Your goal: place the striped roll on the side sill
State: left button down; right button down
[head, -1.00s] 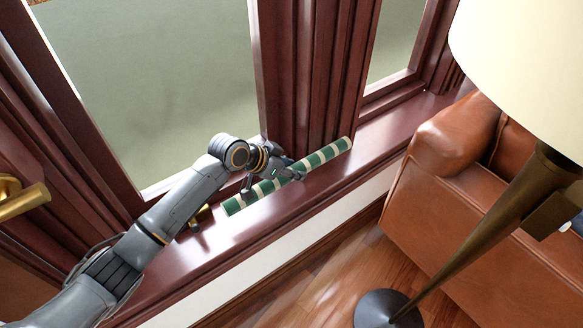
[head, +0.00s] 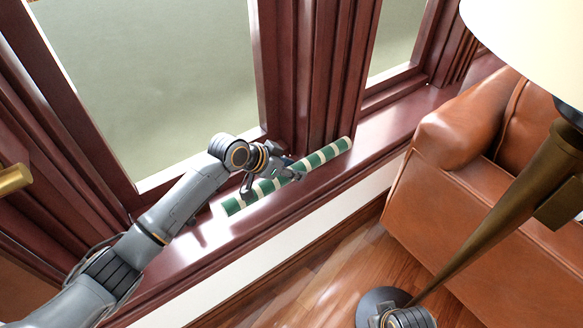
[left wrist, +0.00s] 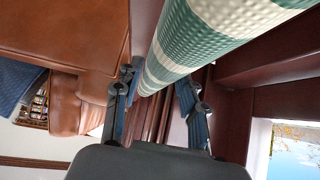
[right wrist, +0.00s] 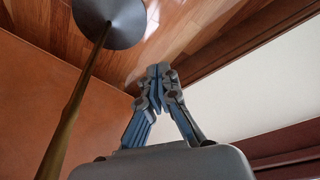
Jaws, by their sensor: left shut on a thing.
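The green and cream striped roll (head: 325,156) lies slantwise over the dark red window sill (head: 385,135) in the head view. Whether it touches the sill or hangs just above it, I cannot tell. My left gripper (head: 272,178) is shut around the roll near its middle. In the left wrist view the roll (left wrist: 205,35) runs between the blue-padded fingers (left wrist: 160,82). My right gripper (right wrist: 158,74) is empty in the right wrist view, with its fingertips together above the wood floor.
A brown leather sofa (head: 465,200) stands right of the sill. A floor lamp with a brass pole (head: 500,215) and cream shade (head: 535,45) stands in front of it. A window post (head: 320,70) rises behind the roll. The sill is clear to the roll's right.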

pick_arm(q)
jog(key=shift+f+b, duration=0.65)
jog(key=shift+f, duration=0.15)
pick_arm(e)
notch_tip(320, 180, up, 7)
jog(key=shift+s+f, duration=0.15)
jog(key=shift+s, duration=0.25)
jog(key=shift+d, duration=0.1)
pick_arm(q)
jog(key=shift+f, duration=0.15)
jog(key=shift+f+b, duration=0.3)
jog(key=shift+b, duration=0.05)
pick_arm(e)
jog(key=shift+r+t, duration=0.3)
jog(key=shift+r, duration=0.2)
jog(key=shift+s+r, duration=0.1)
